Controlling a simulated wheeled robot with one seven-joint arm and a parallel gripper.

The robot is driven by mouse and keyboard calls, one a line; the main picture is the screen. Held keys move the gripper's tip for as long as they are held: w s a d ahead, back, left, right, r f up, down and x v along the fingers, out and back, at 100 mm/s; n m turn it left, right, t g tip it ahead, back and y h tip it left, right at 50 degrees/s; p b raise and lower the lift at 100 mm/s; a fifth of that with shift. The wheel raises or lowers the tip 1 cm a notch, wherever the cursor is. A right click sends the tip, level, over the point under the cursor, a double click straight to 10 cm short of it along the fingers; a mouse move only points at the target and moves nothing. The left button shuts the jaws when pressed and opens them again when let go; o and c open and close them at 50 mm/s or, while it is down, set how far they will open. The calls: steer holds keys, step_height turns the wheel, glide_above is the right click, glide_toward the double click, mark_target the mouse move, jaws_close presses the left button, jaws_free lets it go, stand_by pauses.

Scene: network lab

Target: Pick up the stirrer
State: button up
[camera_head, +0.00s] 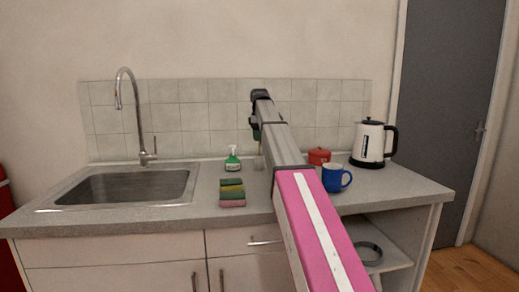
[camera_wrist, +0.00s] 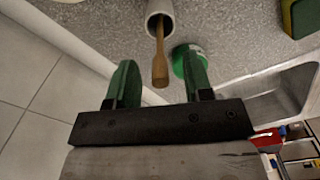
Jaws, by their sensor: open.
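The stirrer is a wooden, spoon-like stick (camera_wrist: 159,62) in the wrist view. It stands in a pale cylindrical holder (camera_wrist: 161,14), its wider end towards my gripper. My gripper (camera_wrist: 157,72) is open, with one green finger on each side of the stirrer's wide end in the picture. Whether the stirrer lies at fingertip depth I cannot tell. No contact shows. In the head view my gripper (camera_head: 255,130) is above the back of the counter, mostly behind my arm. The holder (camera_head: 259,163) shows there partly, beside my arm; the stirrer cannot be made out.
Stacked sponges (camera_head: 232,193) lie in front, with the sink (camera_head: 128,184) further left. A red pot (camera_head: 319,156), blue mug (camera_head: 335,178) and kettle (camera_head: 370,144) stand right. The tiled wall (camera_head: 190,115) is close behind.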

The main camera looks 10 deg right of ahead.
step_height(320, 180, down, 2)
steer(key=shift+f, duration=0.2)
steer(key=shift+c, duration=0.4)
jaws_close()
steer(key=shift+r, duration=0.1)
